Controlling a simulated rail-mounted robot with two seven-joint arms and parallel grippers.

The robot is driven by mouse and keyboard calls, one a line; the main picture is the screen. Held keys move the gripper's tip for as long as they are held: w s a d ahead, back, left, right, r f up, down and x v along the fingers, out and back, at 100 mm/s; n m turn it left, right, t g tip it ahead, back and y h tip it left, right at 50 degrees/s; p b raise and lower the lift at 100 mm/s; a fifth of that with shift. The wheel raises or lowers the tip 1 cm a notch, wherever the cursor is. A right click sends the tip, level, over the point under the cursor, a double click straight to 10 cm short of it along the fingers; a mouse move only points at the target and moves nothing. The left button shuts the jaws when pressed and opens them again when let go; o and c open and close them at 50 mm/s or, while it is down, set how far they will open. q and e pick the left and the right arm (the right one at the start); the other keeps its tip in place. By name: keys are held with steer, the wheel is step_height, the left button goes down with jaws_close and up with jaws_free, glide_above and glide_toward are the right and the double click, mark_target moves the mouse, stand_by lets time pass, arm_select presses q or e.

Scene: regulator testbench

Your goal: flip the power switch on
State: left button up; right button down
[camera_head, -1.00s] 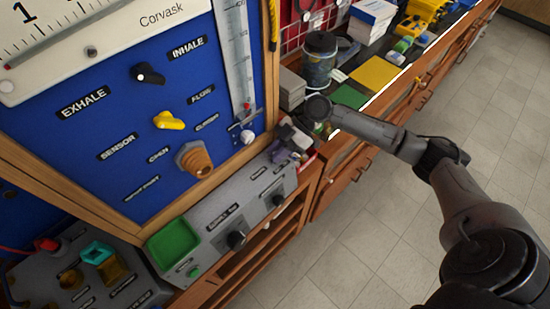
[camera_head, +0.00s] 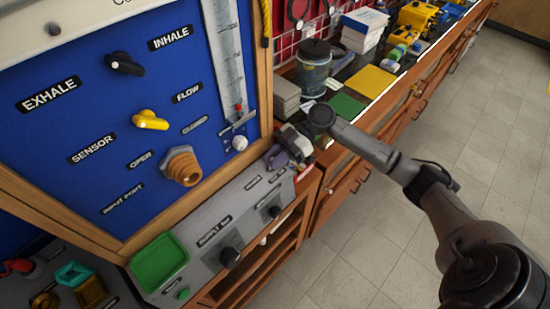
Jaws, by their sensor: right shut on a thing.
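The grey control console (camera_head: 205,243) runs along the foot of the blue panel. A small red part (camera_head: 304,173) shows at its right end, apparently the power switch. My right gripper (camera_head: 281,157) is at that end, just above the red part, with its grey body and purplish fingers small in view. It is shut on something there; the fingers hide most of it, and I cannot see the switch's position. My left gripper is not in view.
The blue panel (camera_head: 75,115) carries a yellow knob (camera_head: 150,120), a black knob (camera_head: 125,64) and an orange-brown port (camera_head: 182,167). The console has black knobs and a green square (camera_head: 160,262). A dark jar (camera_head: 313,68) and green and yellow mats lie beyond my right arm.

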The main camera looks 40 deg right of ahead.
steer(key=c, duration=1.2)
jaws_free()
steer(key=shift+o, duration=0.4)
steer(key=shift+d, duration=0.1)
steer(key=shift+d+r, duration=0.1)
steer(key=shift+d, duration=0.3)
steer(key=b+v, duration=0.3)
steer(key=v, duration=0.9)
steer(key=shift+d+r, duration=0.2)
steer(key=shift+d, duration=0.15)
steer(key=shift+s, duration=0.1)
